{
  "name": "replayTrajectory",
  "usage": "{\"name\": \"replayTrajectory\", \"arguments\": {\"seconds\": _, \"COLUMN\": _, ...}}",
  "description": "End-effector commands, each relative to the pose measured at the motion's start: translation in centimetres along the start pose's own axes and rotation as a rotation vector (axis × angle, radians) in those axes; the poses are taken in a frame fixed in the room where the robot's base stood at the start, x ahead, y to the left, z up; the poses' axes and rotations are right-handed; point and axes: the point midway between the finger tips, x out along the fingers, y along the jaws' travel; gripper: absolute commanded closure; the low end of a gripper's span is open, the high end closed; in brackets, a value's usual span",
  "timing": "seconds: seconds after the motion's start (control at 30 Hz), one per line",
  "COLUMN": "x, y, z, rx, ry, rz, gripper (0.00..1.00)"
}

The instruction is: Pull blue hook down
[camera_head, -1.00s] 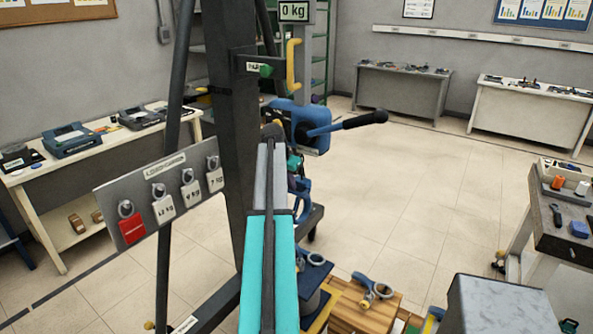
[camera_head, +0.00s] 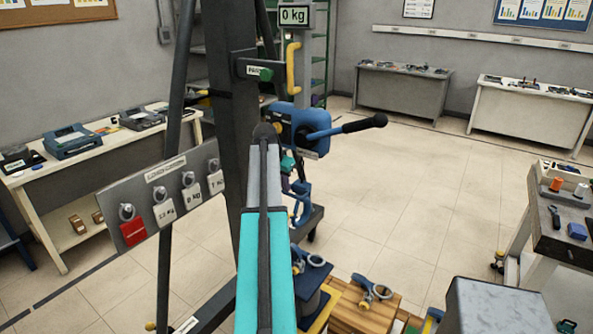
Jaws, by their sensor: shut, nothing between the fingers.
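A blue lever hoist (camera_head: 304,122) with a black-ended lever (camera_head: 350,127) hangs on the front of a dark upright post (camera_head: 229,70). A blue hook (camera_head: 302,203) hangs below the hoist, just right of my arm. My turquoise and grey arm (camera_head: 264,235) reaches up from the bottom of the view. Its dark upper joint is left of the hoist. My gripper is not visible; the arm's far end is hidden behind its nearer links. A small teal part shows between the arm and the hook, but I cannot tell what it is.
A display (camera_head: 293,16) reads 0 kg above a yellow handle (camera_head: 292,68). A panel (camera_head: 165,195) with hanging weight tags stands left of the post. Wooden blocks (camera_head: 370,308) with blue hooks and a grey box (camera_head: 497,306) are at the lower right. The floor right of the hoist is clear.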

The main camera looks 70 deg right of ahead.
Motion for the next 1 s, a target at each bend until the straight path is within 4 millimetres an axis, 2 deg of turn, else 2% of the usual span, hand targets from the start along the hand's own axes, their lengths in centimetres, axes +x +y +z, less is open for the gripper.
{"name": "replayTrajectory", "arguments": {"seconds": 0.3, "x": -1.6, "y": 0.0, "z": 0.8, "rx": 0.0, "ry": 0.0, "rz": 0.0, "gripper": 1.0}}
{"name": "replayTrajectory", "arguments": {"seconds": 0.87, "x": -1.6, "y": 0.0, "z": 0.9, "rx": 0.0, "ry": 0.0, "rz": 0.0, "gripper": 1.0}}
{"name": "replayTrajectory", "arguments": {"seconds": 1.0, "x": -1.9, "y": -1.2, "z": 1.7, "rx": -0.018, "ry": 0.0, "rz": -0.008, "gripper": 1.0}}
